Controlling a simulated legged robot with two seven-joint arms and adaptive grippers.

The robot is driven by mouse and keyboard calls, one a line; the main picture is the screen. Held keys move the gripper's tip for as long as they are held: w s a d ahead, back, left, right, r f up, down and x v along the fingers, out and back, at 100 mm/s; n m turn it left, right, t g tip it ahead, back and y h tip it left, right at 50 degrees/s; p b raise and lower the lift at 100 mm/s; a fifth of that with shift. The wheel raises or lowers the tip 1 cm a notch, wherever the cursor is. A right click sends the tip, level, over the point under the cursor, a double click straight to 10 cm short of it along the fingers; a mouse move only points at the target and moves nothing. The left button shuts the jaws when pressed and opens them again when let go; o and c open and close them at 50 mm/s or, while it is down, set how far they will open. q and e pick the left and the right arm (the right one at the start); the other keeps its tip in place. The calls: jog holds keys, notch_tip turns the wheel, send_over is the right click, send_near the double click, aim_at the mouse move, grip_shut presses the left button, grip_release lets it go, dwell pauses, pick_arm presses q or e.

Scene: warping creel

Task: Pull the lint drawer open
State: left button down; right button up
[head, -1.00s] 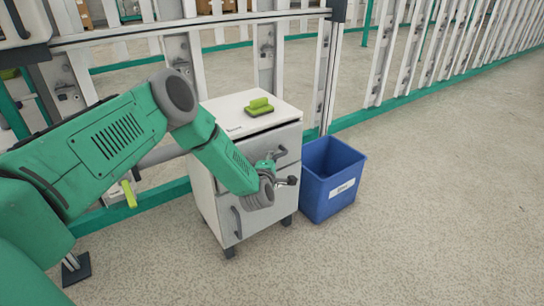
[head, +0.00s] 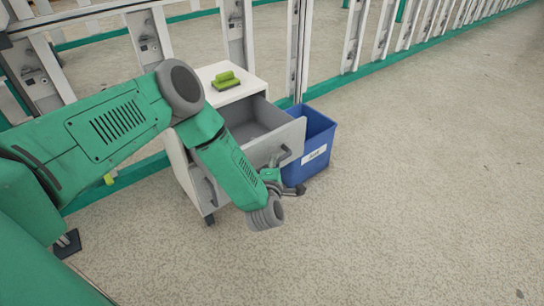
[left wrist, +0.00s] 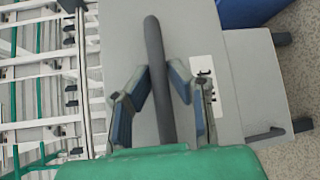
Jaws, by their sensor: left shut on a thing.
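The lint drawer (head: 265,136) is the top drawer of a small white cabinet (head: 238,92) and stands well out, with its empty-looking grey inside showing. Its dark bar handle (head: 283,156) is on the front panel; it also runs lengthwise through the left wrist view (left wrist: 153,45). My left gripper (head: 287,186) is at the drawer front. In the left wrist view its two fingers (left wrist: 158,85) stand on either side of the handle and are shut on it. The gripper and forearm hide part of the drawer front and the lower cabinet front. My right gripper is not in view.
A blue bin (head: 318,143) with a white label stands close beside the open drawer on the right. A green brush-like object (head: 226,82) lies on the cabinet top. The creel frame with white posts (head: 298,50) runs behind. The floor (head: 420,190) to the right is clear.

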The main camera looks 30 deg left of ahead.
pick_arm(q)
jog(key=shift+s+f, duration=0.45)
jog(key=shift+f, duration=0.05)
jog(key=shift+s+d+r, duration=0.1)
jog(key=shift+d+r, duration=0.2)
jog(key=shift+d, duration=0.55)
jog(key=c, duration=1.7)
grip_release()
jog(key=shift+o, duration=0.8)
jog(key=shift+a+f, duration=0.1)
jog(key=shift+a, duration=0.55)
jog(key=v, duration=1.1)
jog(key=shift+s+d, duration=0.25)
jog(key=shift+d, duration=0.05)
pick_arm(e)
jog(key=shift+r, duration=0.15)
